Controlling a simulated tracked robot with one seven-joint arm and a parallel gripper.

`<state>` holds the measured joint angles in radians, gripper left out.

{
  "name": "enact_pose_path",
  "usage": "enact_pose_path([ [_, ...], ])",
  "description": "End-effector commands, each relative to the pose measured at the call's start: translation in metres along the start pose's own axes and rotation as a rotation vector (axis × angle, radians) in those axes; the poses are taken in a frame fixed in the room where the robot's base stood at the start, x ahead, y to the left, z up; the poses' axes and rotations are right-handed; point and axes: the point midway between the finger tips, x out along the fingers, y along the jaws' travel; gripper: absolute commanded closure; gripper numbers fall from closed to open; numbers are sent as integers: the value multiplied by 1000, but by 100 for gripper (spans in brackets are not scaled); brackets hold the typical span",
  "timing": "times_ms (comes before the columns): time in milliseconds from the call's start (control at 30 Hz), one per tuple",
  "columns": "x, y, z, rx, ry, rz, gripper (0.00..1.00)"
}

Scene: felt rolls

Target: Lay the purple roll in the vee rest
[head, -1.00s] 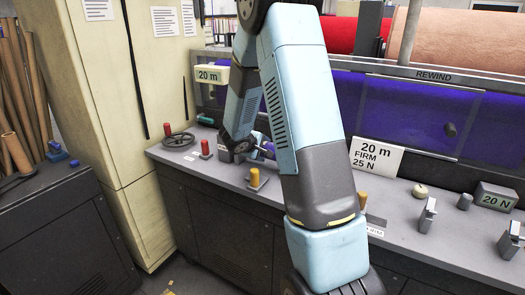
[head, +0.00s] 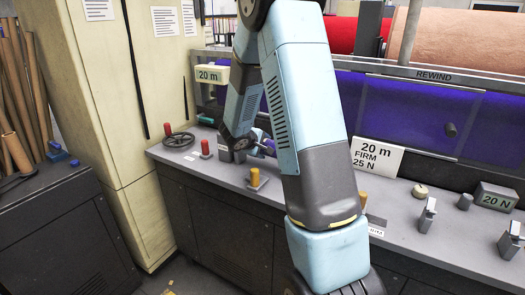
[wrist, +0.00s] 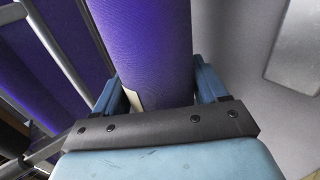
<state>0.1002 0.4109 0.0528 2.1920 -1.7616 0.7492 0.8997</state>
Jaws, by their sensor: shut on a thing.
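The purple roll (wrist: 148,45) fills the middle of the wrist view and runs up out of the frame. My gripper (wrist: 161,90) is shut on it, with one blue finger on each side. A small pale patch shows at its lower left edge. In the head view my arm hides most of the gripper and roll; only small blue and purple parts show beside the forearm. Two grey upright brackets, one nearer the middle (head: 427,216) and one at the right edge (head: 510,239), stand on the bench; they may be the vee rest, but I cannot tell for certain.
A cream cabinet (head: 120,100) stands at left.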

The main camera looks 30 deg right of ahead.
Motion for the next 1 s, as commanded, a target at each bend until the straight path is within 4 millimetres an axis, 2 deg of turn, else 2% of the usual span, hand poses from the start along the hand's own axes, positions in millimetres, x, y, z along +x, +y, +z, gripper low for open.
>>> enact_pose_path([
  [1000,-11,16,0,1,0,1,76],
])
